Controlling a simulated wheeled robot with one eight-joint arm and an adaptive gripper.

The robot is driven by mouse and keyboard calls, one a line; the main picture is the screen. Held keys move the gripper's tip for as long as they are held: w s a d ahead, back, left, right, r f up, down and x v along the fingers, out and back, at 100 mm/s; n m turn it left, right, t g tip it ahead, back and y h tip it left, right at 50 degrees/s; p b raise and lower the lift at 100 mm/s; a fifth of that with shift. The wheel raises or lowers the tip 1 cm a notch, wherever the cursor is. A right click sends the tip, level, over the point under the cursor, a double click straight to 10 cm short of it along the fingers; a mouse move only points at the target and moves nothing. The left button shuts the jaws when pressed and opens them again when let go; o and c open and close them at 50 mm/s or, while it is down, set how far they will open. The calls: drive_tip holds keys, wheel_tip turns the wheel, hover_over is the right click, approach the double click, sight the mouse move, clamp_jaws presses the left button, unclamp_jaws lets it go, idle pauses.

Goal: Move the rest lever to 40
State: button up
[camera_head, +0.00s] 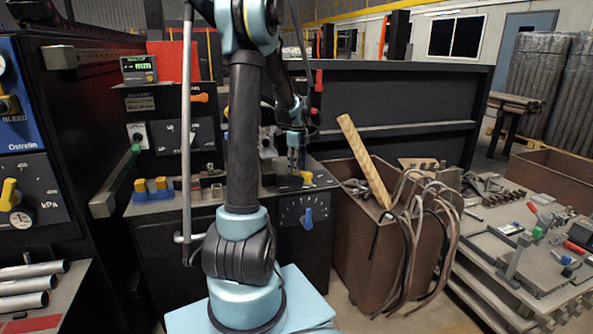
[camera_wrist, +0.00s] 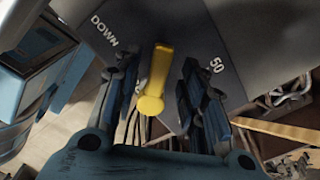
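The rest lever, a yellow handle (camera_wrist: 153,80), stands out from a dark panel in the wrist view. The panel (camera_wrist: 185,25) is marked "DOWN" to the left of the lever and "50" to the right. No 40 mark is readable. My gripper (camera_wrist: 160,68) is open, with one finger on each side of the lever and visible gaps on both sides. In the head view, my gripper (camera_head: 296,160) points down near a small yellow handle (camera_head: 307,177) at the right end of the machine bench. The lever's base is hard to make out.
A blue knob (camera_head: 308,218) is on the bench's front face below. A brown bin (camera_head: 350,220) with a wooden plank (camera_head: 364,160) and hanging straps stands to the right. A blue and yellow fixture (camera_head: 152,190) sits on the bench's left.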

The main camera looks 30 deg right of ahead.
drive_tip(key=shift+f, duration=0.75)
drive_tip(key=shift+c, duration=0.3)
clamp_jaws()
drive_tip(key=shift+s+d, duration=0.1)
drive_tip(key=shift+d, duration=0.05)
